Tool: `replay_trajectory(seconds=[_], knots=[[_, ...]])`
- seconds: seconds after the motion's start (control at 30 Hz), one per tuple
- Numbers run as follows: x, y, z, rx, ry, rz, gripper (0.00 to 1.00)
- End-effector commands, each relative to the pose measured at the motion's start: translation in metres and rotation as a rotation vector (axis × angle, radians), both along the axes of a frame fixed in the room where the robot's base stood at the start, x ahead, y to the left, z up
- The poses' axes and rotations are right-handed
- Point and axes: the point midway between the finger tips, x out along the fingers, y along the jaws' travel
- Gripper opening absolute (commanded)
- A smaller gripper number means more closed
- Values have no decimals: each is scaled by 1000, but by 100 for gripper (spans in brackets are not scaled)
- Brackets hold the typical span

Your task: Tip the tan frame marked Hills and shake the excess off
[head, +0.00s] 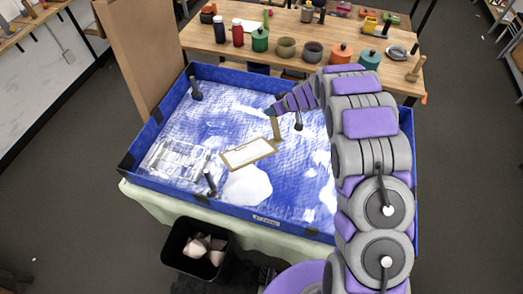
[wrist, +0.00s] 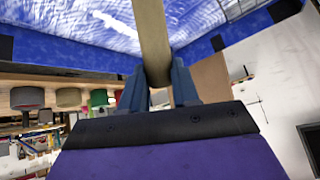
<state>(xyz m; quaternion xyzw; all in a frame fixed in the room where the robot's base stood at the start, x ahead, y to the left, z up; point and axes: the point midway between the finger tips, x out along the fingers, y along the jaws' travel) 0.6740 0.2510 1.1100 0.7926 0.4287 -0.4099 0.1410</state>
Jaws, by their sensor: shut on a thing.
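The tan frame (head: 264,153) is in the middle of the blue tray (head: 140,152) in the head view, with a white panel inside its border. A tan handle-like bar rises from its right end toward my arm. My gripper (head: 271,111) is at the top of that bar. In the wrist view my gripper (wrist: 158,88) is shut on the tan bar (wrist: 152,40), which runs away between the blue fingers. I cannot read any Hills marking. Whether the frame touches the tray floor is unclear.
White material (head: 248,186) lies in a heap beside the frame and in patches across the tray. A printed grey panel (head: 175,160) lies at the tray's left. Dark posts (head: 195,90) stand in the tray. A black bin (head: 195,250) stands in front; a wooden table (head: 215,47) with pots is behind.

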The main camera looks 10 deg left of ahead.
Motion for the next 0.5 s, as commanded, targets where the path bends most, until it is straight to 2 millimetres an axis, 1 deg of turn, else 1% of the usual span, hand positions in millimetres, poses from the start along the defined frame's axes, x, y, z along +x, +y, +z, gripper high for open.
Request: replay_trajectory(seconds=[0.03,0.5], knots=[[0,0,-3,6,-8,-1,0],[0,0,-3,58,-69,-1,0]])
